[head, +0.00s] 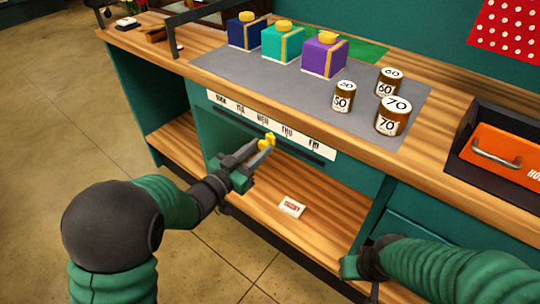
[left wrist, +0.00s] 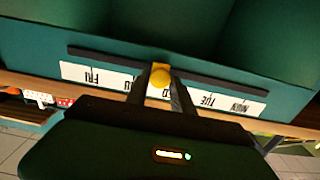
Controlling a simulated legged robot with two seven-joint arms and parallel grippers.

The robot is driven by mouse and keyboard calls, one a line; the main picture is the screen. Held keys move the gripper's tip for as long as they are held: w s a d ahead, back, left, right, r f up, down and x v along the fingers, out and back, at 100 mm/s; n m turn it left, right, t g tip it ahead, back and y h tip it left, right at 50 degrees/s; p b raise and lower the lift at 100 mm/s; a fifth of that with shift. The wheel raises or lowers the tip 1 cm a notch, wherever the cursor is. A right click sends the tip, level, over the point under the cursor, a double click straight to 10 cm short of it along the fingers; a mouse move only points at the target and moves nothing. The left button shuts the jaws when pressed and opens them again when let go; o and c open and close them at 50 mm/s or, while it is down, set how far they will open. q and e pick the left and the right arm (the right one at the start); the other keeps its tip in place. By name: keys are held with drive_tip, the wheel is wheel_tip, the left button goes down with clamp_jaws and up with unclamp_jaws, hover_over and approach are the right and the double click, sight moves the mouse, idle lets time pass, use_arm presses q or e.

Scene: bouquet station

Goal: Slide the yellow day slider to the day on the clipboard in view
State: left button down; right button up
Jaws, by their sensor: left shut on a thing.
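The yellow day slider (head: 268,140) sits on the rail below the white day strip (head: 312,137) on the counter's front. My left gripper (head: 262,147) is shut on the slider's knob. My right gripper (head: 362,262) is low at the right, before the lower shelf, away from the slider; its jaws are unclear. I cannot make out a clipboard.
Navy, teal and purple boxes (head: 324,55) and brown numbered weights (head: 393,116) stand on a grey mat (head: 230,75) above. A small white box (head: 292,207) lies on the lower shelf (head: 330,222). An orange toolbox (head: 500,150) stands at the right. The rail is clear either side of the slider.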

use_arm(q)
drive_tip(key=w+a, duration=0.2)
drive_tip(key=a, duration=0.1)
drive_tip(key=c, duration=1.1)
unclamp_jaws()
drive_tip(key=p+v, duration=0.3)
drive_tip(key=v, duration=1.3)
drive_tip(key=shift+s+a, duration=0.25)
drive_tip(key=shift+s, duration=0.1)
